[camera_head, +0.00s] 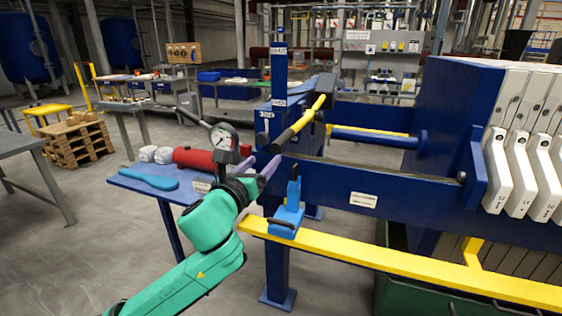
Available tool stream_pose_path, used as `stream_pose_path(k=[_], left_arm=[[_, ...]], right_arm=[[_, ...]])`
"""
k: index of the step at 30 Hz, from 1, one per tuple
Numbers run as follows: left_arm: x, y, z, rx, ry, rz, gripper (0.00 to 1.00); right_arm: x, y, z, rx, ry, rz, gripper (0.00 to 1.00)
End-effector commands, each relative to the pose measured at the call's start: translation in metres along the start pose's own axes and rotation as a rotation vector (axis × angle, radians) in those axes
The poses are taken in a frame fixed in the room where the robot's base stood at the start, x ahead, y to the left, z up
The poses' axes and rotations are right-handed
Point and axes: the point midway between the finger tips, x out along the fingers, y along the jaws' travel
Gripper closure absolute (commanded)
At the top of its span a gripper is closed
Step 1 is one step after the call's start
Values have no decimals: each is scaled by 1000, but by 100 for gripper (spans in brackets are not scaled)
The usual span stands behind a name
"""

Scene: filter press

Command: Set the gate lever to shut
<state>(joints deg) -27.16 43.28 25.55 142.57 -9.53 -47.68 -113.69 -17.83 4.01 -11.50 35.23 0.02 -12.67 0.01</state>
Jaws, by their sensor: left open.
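My left gripper (260,167), on a green arm, is open and empty, with its two purple-grey fingers pointing up and right. A yellow lever with a black grip (299,124) slants up to the right on the blue press frame, above and right of the fingertips. A smaller blue lever unit with a dark handle (288,211) sits on the yellow rail, just right of and below my gripper. I cannot tell for sure which one is the gate lever. Small labels (279,102) mark the blue post, too small to read. My right gripper is out of view.
A pressure gauge (222,139) and red cylinder (196,158) stand left of my gripper, by a blue side table (128,180) with a blue tool. The yellow rail (400,262) runs right along the press, below white plates (521,170).

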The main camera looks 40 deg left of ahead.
Motion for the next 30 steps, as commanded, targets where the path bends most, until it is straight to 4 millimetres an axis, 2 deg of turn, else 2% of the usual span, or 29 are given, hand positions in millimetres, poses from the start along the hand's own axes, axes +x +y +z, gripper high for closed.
stream_pose_path(k=[1, 6, 9, 12, 16, 21, 27, 29, 30], left_arm=[[6, 2, -6, -6, -7, 2, 28], [24, 2, -4, -4, -5, 0, 28], [51, 1, 6, -3, 2, 4, 28], [76, 1, 6, -5, 2, 4, 28], [100, 1, 4, -6, 3, 4, 28], [112, 1, 1, -3, 4, 2, 28], [112, 1, 0, -3, 4, 2, 28], [112, 1, 0, -3, 4, 2, 51], [112, 1, 0, -3, 4, 2, 67]], right_arm=[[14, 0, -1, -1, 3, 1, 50], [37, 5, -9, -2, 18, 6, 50], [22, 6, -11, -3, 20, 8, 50], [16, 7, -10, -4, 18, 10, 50], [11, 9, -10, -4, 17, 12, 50], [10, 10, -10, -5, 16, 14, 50], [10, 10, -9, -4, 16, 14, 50], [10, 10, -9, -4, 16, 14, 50], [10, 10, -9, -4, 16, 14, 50]])
